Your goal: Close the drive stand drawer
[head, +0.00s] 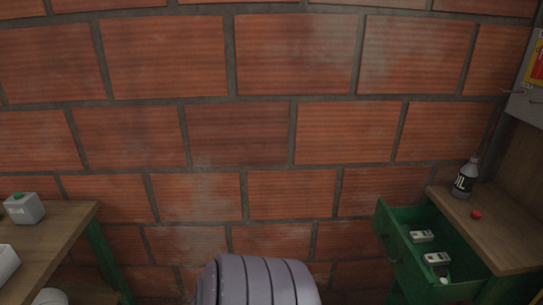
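The drive stand drawer (388,243) is green and stands pulled out at the lower right, under a wooden top (490,224). Its inside shows from above. Two small pale boxes with dark faces, one nearer the back (421,236) and one nearer the front (437,259), lie in it, with a small white item (444,280) beside the front one. A handle shows on the drawer's outer left face. Neither of my grippers is in view.
A grey bottle (465,178) and a small red object (476,214) stand on the wooden top. A wooden table (62,222) with a grey box (24,208) is at the left. A ribbed grey cylinder (258,282) stands at bottom centre, before a brick wall (240,144).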

